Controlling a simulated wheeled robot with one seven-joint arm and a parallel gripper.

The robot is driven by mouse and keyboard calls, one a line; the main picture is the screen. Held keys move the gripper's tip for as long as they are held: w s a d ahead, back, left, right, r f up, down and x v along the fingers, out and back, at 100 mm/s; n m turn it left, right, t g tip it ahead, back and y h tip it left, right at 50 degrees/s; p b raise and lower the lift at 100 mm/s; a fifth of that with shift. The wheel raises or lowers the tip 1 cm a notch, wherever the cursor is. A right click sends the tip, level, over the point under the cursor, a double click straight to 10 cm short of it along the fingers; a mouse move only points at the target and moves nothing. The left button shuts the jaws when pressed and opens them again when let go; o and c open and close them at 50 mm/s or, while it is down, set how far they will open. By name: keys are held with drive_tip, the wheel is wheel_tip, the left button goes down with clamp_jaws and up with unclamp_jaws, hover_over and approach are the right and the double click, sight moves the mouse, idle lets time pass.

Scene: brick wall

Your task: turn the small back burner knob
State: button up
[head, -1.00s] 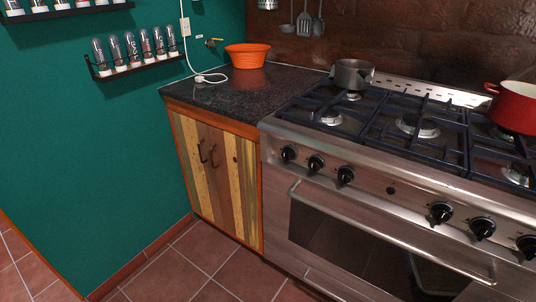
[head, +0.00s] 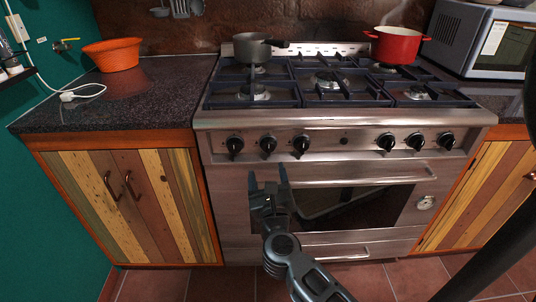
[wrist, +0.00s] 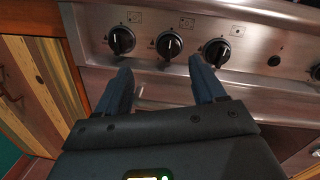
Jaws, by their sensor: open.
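The stove front (head: 345,122) carries a row of black knobs: a left group with a left knob (head: 235,145), a middle knob (head: 268,143) and a right knob (head: 301,143), and another group of three (head: 415,142) at the right. I cannot tell which one is the small back burner knob. My gripper (head: 267,172) is open and empty, just below the left group in the head view. In the wrist view my gripper (wrist: 160,67) has its fingers below the middle knob (wrist: 169,45), apart from it. The left knob (wrist: 121,40) and right knob (wrist: 216,52) flank it.
A grey pot (head: 251,48) stands on the back left burner and a red pot (head: 396,45) at the back right. The oven handle (head: 355,179) sticks out below the knobs. A counter (head: 130,105) with an orange bowl (head: 110,54) is at left, a microwave (head: 480,38) at right.

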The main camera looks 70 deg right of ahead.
sight(269, 149)
drive_tip(key=w+d+m, duration=0.1)
drive_tip(key=d, duration=0.2)
drive_tip(key=w+d+m+g, duration=0.1)
drive_tip(key=d, duration=0.3)
drive_tip(key=w+d+m, duration=0.2)
drive_tip(key=d, duration=0.2)
drive_tip(key=shift+d+f+g, duration=0.2)
drive_tip(key=shift+f+g, duration=0.1)
drive_tip(key=shift+f, duration=0.1)
drive_tip(key=c, duration=1)
drive_tip(key=shift+p, duration=0.3)
